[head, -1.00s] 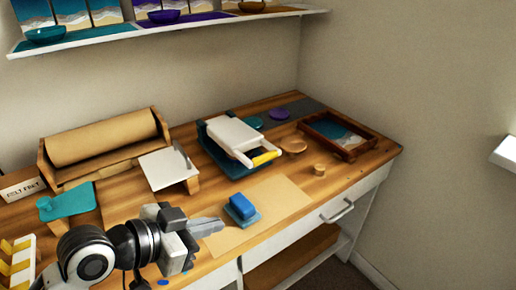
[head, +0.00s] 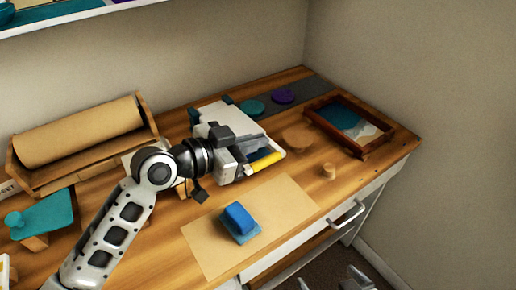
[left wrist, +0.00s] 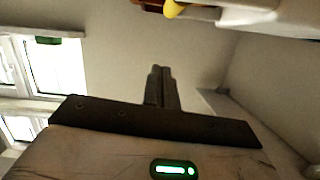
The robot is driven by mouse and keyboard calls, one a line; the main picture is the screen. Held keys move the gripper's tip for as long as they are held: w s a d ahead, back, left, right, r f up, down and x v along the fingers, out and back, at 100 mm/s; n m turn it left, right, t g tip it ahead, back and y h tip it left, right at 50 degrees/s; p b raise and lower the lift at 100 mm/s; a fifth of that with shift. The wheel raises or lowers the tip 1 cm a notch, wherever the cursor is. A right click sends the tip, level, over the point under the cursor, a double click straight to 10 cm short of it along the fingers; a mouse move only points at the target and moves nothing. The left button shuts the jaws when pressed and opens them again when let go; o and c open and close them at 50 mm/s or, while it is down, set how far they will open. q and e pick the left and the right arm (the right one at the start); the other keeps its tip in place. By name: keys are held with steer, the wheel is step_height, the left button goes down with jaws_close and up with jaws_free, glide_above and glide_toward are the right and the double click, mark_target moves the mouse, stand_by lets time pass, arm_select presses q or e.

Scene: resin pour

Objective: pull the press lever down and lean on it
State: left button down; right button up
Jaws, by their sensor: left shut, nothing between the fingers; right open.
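The press (head: 215,110) stands at the back of the bench, with a white top plate on a teal base. Its lever ends in a yellow grip (head: 266,162) at the front, low in the head view. The grip (left wrist: 173,9) also shows at the top edge of the left wrist view. My left gripper (head: 256,152) is shut and empty, right by the yellow grip, and covers part of the press and lever. Contact with the lever cannot be told. My right gripper (head: 352,280) shows partly at the bottom edge, open and away from the bench top.
A blue block (head: 238,219) sits on a brown paper sheet (head: 286,211) in front of the press. A framed wave picture (head: 350,123), wooden discs (head: 298,138) and coloured discs lie to the right. A paper roll (head: 78,132) is at back left.

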mark_target(258, 168)
arm_select(q)
steer(key=f, duration=0.2)
steer(key=w+f, duration=0.1)
steer(key=shift+d+f, duration=0.2)
steer(key=shift+d, duration=0.2)
steer(key=shift+f, duration=0.5)
arm_select(e)
steer(key=shift+w+d+r, duration=0.1)
steer(key=shift+w+r, duration=0.15)
steer(key=shift+w, duration=0.2)
arm_select(q)
step_height(258, 168, down, 4)
steer(key=b, duration=0.4)
steer(key=shift+s+d+r+m, duration=0.15)
steer(key=shift+r+m, duration=0.1)
steer(key=shift+m, duration=0.15)
steer(key=shift+f, duration=0.2)
steer(key=shift+r, duration=0.15)
arm_select(e)
steer(key=shift+a+f, duration=0.3)
steer(key=shift+f, duration=0.45)
